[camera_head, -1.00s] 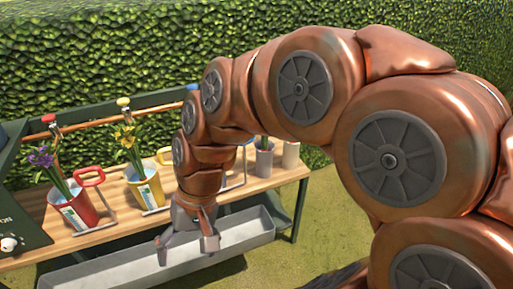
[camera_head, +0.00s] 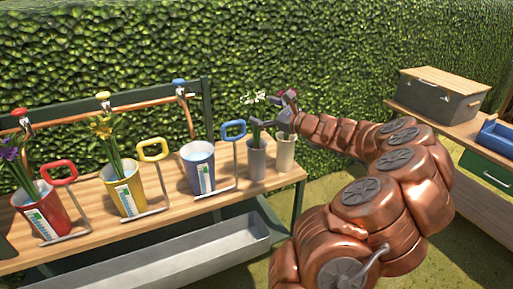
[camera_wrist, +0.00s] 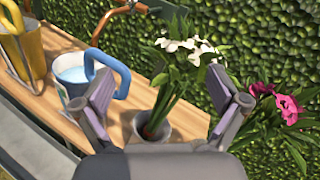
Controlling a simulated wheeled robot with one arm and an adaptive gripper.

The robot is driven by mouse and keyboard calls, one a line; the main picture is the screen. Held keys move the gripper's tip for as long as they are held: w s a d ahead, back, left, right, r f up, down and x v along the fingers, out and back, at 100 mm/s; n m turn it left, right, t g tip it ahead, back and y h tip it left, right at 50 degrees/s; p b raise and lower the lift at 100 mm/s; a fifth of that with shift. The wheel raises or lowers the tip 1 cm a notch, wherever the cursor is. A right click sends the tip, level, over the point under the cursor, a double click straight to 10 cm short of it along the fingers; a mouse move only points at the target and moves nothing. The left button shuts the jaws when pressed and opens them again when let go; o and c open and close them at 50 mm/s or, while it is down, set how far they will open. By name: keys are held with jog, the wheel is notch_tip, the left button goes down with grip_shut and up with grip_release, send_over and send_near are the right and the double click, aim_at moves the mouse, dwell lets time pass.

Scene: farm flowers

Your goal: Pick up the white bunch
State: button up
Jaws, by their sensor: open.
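The white bunch (camera_head: 254,99) stands in a grey pot (camera_head: 257,160) near the right end of the wooden bench. In the wrist view the white bunch (camera_wrist: 188,50) has white blooms, green leaves and stems that go down into the grey pot (camera_wrist: 153,127). My gripper (camera_head: 283,113) is beside the upper part of the bunch. In the wrist view my gripper (camera_wrist: 168,92) is open, with one finger at each side of the stems. I cannot tell whether a finger touches them.
A pink bunch (camera_wrist: 278,103) is right of my gripper, by a pale pot (camera_head: 286,153). Blue (camera_head: 199,167), yellow (camera_head: 124,188) and red (camera_head: 41,211) buckets with handles stand to the left. A hedge (camera_head: 330,60) rises behind. A grey trough (camera_head: 160,258) is below.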

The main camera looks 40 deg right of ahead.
aim_at(257, 106)
jog(key=d, duration=0.1)
jog(key=d+f+m, duration=0.1)
jog(key=s+d+h, duration=0.1)
jog(key=shift+s+d+f+m, duration=0.1)
jog(key=shift+d+f+m, duration=0.1)
jog(key=shift+m, duration=0.1)
jog(key=shift+w+f, duration=0.15)
jog(key=shift+w, duration=3.65)
jog(key=shift+c, duration=0.5)
grip_shut()
